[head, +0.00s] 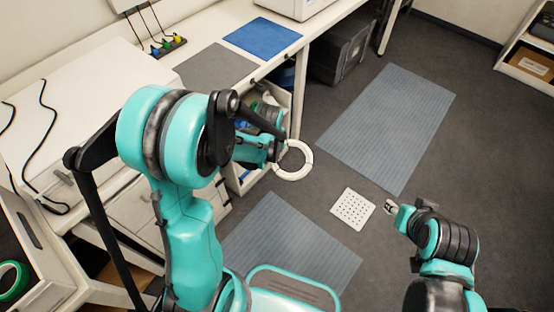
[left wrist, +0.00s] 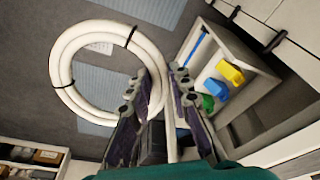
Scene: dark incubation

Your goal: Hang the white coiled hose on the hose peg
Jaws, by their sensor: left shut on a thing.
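The white coiled hose (head: 293,175) hangs in the air in my left gripper (head: 276,152), over the floor beside the bench. In the left wrist view the hose (left wrist: 62,75) is a thick ring with black ties. Its right side lies at the fingers of my left gripper (left wrist: 162,85), which is shut on it. My right gripper (head: 390,207) is at the lower right above the floor, apart from the hose; its finger gap is too small to read. I cannot make out the hose peg in either view.
The bench carries a grey mat (head: 216,66) and a blue mat (head: 262,36). A dark bin (head: 340,50) stands under the bench. Floor mats (head: 390,125) and a white perforated plate (head: 353,208) lie in the open floor.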

